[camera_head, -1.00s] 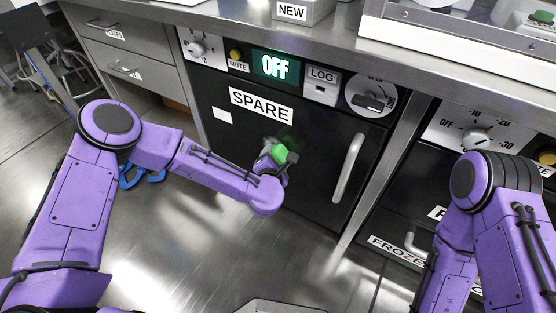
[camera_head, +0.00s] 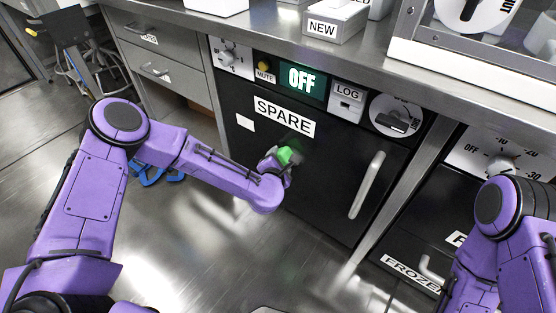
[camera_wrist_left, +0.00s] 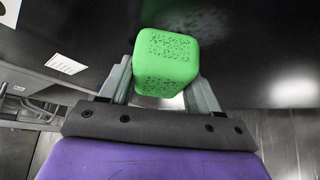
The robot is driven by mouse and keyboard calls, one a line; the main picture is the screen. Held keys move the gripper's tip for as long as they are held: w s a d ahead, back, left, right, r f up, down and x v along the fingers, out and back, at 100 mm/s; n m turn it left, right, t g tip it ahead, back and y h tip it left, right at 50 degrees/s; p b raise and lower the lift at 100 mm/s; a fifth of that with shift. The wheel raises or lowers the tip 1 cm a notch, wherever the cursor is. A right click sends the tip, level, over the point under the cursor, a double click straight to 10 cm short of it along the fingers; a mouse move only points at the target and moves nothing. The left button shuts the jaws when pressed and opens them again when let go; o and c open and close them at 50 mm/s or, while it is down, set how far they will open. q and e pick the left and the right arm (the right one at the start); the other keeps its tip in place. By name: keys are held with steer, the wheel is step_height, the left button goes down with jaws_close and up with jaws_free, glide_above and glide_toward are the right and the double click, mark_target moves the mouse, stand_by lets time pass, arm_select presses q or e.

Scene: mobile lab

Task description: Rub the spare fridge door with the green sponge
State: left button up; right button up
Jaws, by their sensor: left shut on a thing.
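The spare fridge door (camera_head: 325,195) is black, with a white SPARE label (camera_head: 284,116) and a silver upright handle (camera_head: 367,185) at its right. It looks shut. My left gripper (camera_head: 281,160) is in front of the door below the label, shut on the green sponge (camera_head: 285,155). In the left wrist view the green sponge (camera_wrist_left: 166,62) sits between the two fingers, its far end toward the black door (camera_wrist_left: 240,30). It is at or very near the door; I cannot tell whether it touches. My right arm shows at the right, but its gripper is out of view.
Above the door is a panel with an OFF display (camera_head: 302,79), a MUTE button and a dial (camera_head: 396,115). A second black unit labelled FROZEN (camera_head: 411,275) stands to the right. Drawers (camera_head: 160,65) are at the left. Blue clamp-like loops (camera_head: 150,175) lie behind my left arm.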

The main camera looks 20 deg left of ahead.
arm_select(q)
steer(key=d, duration=0.2)
steer(key=s+d, duration=0.1)
steer(key=d, duration=0.1)
steer(key=s+d, duration=0.1)
steer(key=d, duration=0.1)
steer(key=shift+s+d, duration=0.2)
steer(key=shift+d, duration=0.15)
steer(key=shift+w+a, duration=0.25)
steer(key=shift+a, duration=0.4)
steer(key=shift+w+a, duration=0.25)
steer(key=shift+a, duration=0.4)
steer(key=shift+w+a, duration=0.25)
steer(key=shift+a, duration=0.4)
steer(key=shift+w+a+r, duration=0.1)
steer(key=shift+w+a, duration=0.3)
steer(key=shift+a, duration=0.45)
steer(key=shift+w+a, duration=0.35)
steer(key=shift+a, duration=0.5)
steer(key=s+a+p, duration=0.2)
steer(key=s, duration=0.3)
steer(key=shift+s, duration=0.4)
